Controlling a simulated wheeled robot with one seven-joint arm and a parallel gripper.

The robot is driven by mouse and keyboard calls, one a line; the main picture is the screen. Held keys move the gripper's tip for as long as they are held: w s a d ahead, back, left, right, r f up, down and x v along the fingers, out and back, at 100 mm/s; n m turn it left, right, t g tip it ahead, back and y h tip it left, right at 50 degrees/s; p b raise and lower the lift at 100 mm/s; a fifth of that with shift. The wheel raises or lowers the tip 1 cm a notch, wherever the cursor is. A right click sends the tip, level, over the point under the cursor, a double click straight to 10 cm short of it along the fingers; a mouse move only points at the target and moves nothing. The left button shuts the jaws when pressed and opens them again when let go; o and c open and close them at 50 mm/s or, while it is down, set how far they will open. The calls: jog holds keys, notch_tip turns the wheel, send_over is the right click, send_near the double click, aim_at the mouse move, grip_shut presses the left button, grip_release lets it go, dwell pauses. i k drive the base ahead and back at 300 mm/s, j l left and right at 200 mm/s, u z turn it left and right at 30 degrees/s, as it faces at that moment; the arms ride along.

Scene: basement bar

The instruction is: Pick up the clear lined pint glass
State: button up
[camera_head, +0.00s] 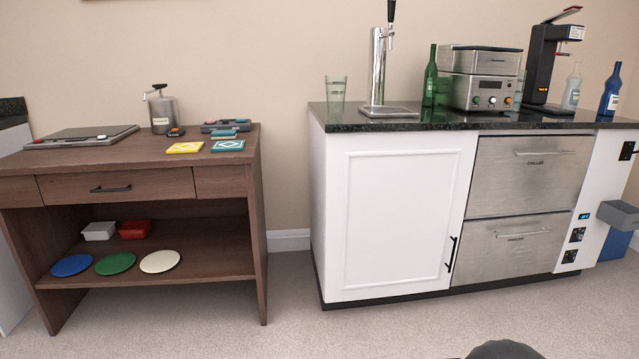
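A clear, faintly green-tinted pint glass (335,94) stands upright on the left end of the black countertop (400,126), just left of the silver beer tap (378,66). Whether it has lines on it is too small to make out. Another clear glass-like shape (519,90) shows partly hidden beside the silver appliance. My gripper is not in view. A dark rounded shape at the bottom edge, right of the middle, may be part of my own arm.
A green bottle (430,78), a silver appliance (481,78), a black machine (545,62) and a blue bottle (610,92) stand right of the tap. A brown desk (262,190) is at left. Carpet (300,315) in front of the white cabinet (395,215) is clear.

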aim_at(335, 85)
jog(key=i+z, duration=0.1)
jog(key=i, duration=0.6)
jog(key=i+j+z, duration=0.1)
jog(key=i, duration=0.6)
jog(key=i+j+z, duration=0.1)
jog(key=i, duration=0.6)
jog(key=j, duration=0.1)
